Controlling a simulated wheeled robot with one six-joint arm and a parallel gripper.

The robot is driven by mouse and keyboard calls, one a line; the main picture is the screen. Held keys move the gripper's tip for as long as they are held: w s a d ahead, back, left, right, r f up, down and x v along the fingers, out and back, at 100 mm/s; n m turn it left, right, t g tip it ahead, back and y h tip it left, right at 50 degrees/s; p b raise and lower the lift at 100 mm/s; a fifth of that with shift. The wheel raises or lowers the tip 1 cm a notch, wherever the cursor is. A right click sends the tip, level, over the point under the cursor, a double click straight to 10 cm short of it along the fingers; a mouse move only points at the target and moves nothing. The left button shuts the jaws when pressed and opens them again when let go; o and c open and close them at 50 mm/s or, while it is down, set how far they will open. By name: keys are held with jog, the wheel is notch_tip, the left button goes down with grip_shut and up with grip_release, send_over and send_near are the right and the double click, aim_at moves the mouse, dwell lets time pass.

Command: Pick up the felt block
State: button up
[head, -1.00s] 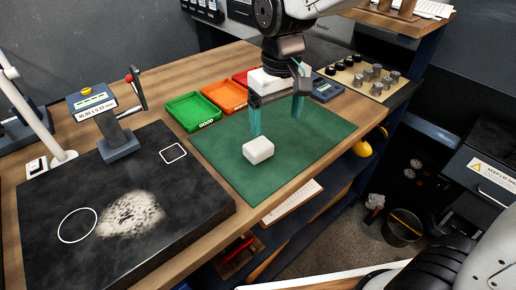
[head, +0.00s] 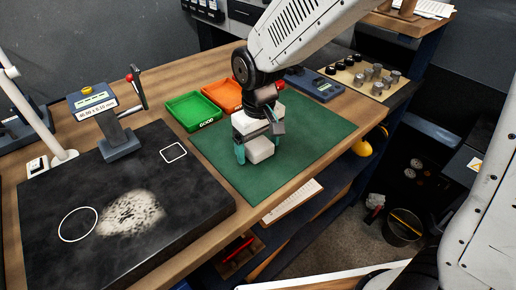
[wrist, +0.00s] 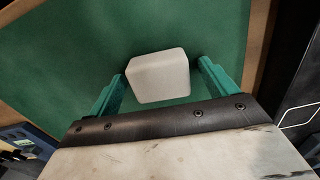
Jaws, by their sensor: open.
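The felt block (head: 260,150) is a small off-white block with rounded edges, lying on the green mat (head: 312,150). My gripper (head: 257,155) is low over the mat, with the block between or just beyond its fingers. In the wrist view the felt block (wrist: 159,76) sits in the gap between the two teal fingers of my gripper (wrist: 163,82), with green showing on both sides. The fingers are open and apart from the block. My gripper hides the upper part of the block in the head view.
A green tray (head: 191,110) and an orange tray (head: 226,93) stand behind the mat. A dark granite plate (head: 62,190) fills the left side, with a gauge stand (head: 120,146) at its back. A rack of metal parts (head: 372,78) lies at the back right.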

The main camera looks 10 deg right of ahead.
aim_at(259, 144)
jog(key=c, duration=1.1)
jog(key=shift+r, duration=0.15)
jog(key=shift+r, duration=0.6)
notch_tip(259, 144, up, 2)
jog(key=shift+r, duration=0.2)
jog(key=s+d, duration=0.2)
jog(key=s, duration=0.2)
jog(key=s+d, duration=0.3)
jog(key=s, duration=0.2)
jog(key=s+d+r, duration=0.1)
jog(key=s+d, duration=0.1)
jog(key=s, duration=0.3)
jog(key=shift+s+d+r, duration=0.1)
jog(key=shift+d, duration=0.15)
jog(key=shift+o, duration=0.5)
